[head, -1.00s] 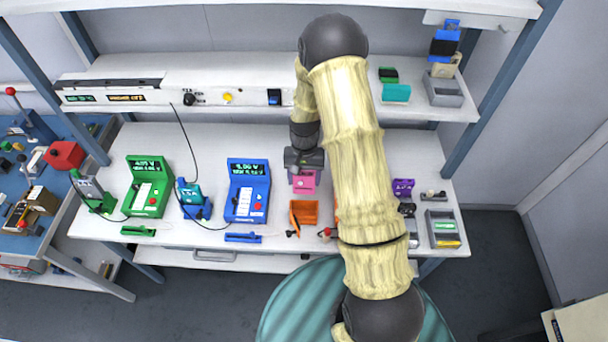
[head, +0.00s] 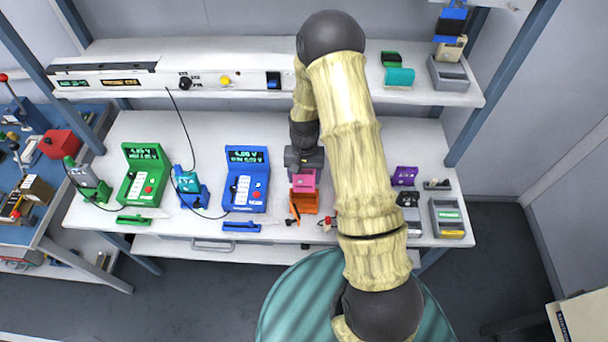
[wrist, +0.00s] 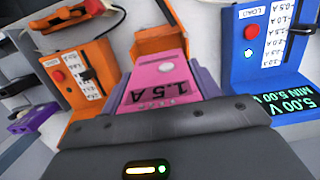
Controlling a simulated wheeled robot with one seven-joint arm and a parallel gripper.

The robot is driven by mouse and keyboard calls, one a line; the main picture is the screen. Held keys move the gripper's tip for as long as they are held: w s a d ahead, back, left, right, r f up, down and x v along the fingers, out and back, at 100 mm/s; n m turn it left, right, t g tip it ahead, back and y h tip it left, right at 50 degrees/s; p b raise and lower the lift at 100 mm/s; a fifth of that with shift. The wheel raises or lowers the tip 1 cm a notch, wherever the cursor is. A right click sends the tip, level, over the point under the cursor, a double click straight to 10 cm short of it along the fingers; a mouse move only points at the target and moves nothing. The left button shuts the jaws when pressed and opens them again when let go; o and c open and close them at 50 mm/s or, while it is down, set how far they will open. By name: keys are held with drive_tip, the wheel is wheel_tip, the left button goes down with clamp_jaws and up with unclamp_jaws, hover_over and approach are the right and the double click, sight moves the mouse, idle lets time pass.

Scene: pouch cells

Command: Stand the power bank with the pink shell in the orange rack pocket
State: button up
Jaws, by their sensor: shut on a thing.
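My gripper (head: 304,165) is shut on the pink-shelled power bank (head: 304,181) and points down at the bench. The orange rack pocket (head: 304,205) is directly below and in front of the power bank in the head view, and the two overlap there. In the wrist view the power bank (wrist: 162,72) shows a "1.5 A" label, with the orange pocket (wrist: 160,38) just beyond its far end. I cannot tell whether the power bank's lower end is inside the pocket. The fingertips are mostly hidden.
A blue tester (head: 246,185) stands left of the pocket, a green one (head: 146,178) farther left. An orange device with a red knob (wrist: 88,78) is close by in the wrist view. A purple holder (head: 404,176) and grey tray (head: 447,219) are at right. A shelf (head: 230,90) runs behind.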

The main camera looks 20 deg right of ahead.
sight(304, 185)
drive_tip(key=shift+s+a+f+b, duration=0.1)
drive_tip(key=shift+s+f+b, duration=0.05)
drive_tip(key=shift+f+b, duration=0.9)
drive_tip(key=shift+s+f+b, duration=0.15)
drive_tip(key=shift+f+b, duration=0.45)
drive_tip(key=shift+f, duration=0.75)
idle(0.9)
drive_tip(key=o, duration=1.1)
drive_tip(key=shift+r, duration=0.2)
drive_tip(key=r+b, duration=0.1)
drive_tip(key=r, duration=0.4)
drive_tip(key=w+r+b, duration=0.1)
drive_tip(key=r, duration=0.5)
drive_tip(key=w+r+b, duration=0.1)
drive_tip(key=r, duration=0.5)
drive_tip(key=shift+w+d, duration=0.15)
drive_tip(key=shift+d, duration=0.2)
drive_tip(key=s+r+n+t, duration=0.1)
drive_tip(key=s, duration=0.4)
drive_tip(key=s+r+n+t, duration=0.1)
drive_tip(key=s, duration=0.4)
drive_tip(key=s+r+n+t, duration=0.1)
drive_tip(key=s+r+t, duration=0.1)
drive_tip(key=s, duration=0.4)
drive_tip(key=shift+a+n, duration=0.25)
drive_tip(key=shift+n, duration=0.05)
